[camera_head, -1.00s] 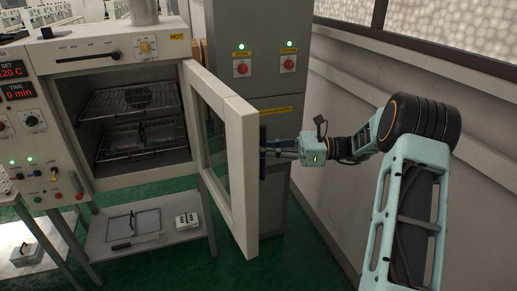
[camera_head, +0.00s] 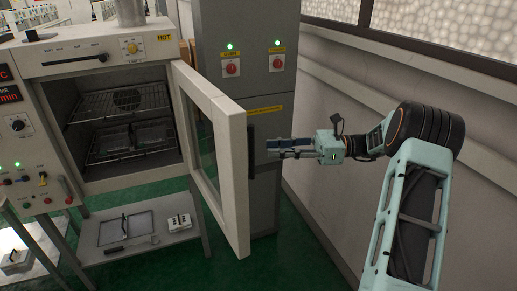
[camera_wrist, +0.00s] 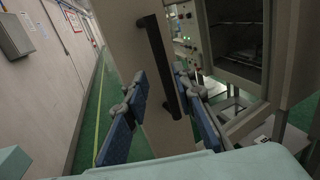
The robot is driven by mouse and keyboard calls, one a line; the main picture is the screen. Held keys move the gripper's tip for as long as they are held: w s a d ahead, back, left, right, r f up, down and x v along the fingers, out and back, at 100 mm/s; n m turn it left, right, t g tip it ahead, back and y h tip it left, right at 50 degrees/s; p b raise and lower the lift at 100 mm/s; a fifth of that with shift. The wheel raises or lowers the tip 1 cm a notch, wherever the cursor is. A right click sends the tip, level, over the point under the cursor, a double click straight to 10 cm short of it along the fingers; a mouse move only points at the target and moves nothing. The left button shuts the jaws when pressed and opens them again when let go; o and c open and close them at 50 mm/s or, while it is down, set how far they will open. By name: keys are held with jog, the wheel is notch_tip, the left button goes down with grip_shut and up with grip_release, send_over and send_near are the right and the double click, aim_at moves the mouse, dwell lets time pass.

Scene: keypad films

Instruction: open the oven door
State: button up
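The oven door (camera_head: 238,165) is a pale framed panel with a dark window, standing swung wide open from the oven (camera_head: 60,150). Its black bar handle (camera_head: 251,150) is on the outer face, and shows upright in the wrist view (camera_wrist: 162,65). My gripper (camera_head: 268,150) is just right of the handle, with a small gap between them in the head view. In the wrist view my gripper's blue-padded fingers (camera_wrist: 160,92) are spread apart, with the handle seen between them. The gripper holds nothing.
A grey cabinet (camera_head: 262,90) with two red switches stands behind the door. A wall (camera_head: 340,210) runs along the right. A low shelf (camera_head: 140,240) under the oven holds a frame and small items. Green floor (camera_head: 285,235) is clear below the gripper.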

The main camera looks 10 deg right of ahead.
jog(key=d, duration=0.4)
jog(key=shift+s+d, duration=0.3)
jog(key=shift+d, duration=0.1)
jog(key=shift+a+f, duration=0.1)
